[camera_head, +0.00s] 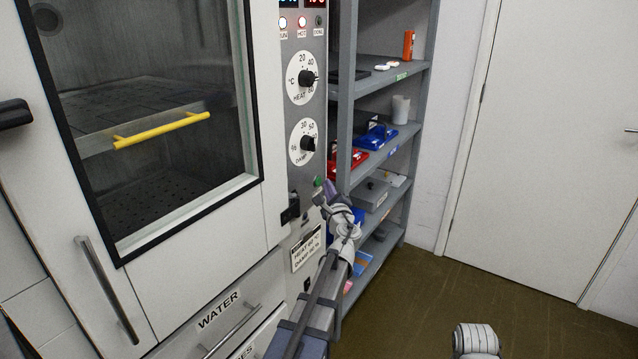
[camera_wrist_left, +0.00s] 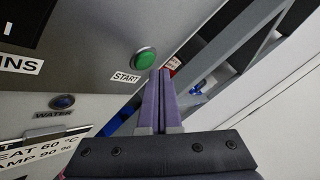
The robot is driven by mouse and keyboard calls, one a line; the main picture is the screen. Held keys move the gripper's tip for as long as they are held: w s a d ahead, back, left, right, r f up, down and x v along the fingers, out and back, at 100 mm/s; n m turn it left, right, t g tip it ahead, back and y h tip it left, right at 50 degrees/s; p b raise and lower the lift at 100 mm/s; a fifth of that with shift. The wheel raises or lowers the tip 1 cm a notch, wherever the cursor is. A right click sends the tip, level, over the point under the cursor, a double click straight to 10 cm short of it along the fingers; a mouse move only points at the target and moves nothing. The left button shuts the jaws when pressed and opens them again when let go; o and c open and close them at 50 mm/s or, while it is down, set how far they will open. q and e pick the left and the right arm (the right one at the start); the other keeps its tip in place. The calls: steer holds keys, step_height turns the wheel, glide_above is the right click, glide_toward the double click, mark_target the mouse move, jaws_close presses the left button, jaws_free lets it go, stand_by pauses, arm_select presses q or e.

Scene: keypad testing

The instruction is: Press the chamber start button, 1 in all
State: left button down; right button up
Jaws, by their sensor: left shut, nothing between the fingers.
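The chamber start button is a round green button (camera_wrist_left: 145,59) with a metal rim, beside a START label (camera_wrist_left: 126,77) in the left wrist view. In the head view the green button (camera_head: 318,182) shows low on the control panel, just above my left gripper (camera_head: 326,190). My left gripper also shows in the left wrist view (camera_wrist_left: 160,74). Its two purple fingers are shut together with nothing between them, and the tips are just below and right of the button. I cannot tell whether they touch the panel. My right gripper is not in view.
Two dials, HEAT (camera_head: 306,78) and DAMP (camera_head: 304,142), are above the green button. A grey shelf unit (camera_head: 385,80) stands right of the panel. The floor (camera_head: 500,290) before the door is clear.

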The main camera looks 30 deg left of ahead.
arm_select(q)
steer(key=d, duration=0.5)
steer(key=shift+s, duration=0.2)
stand_by(0.8)
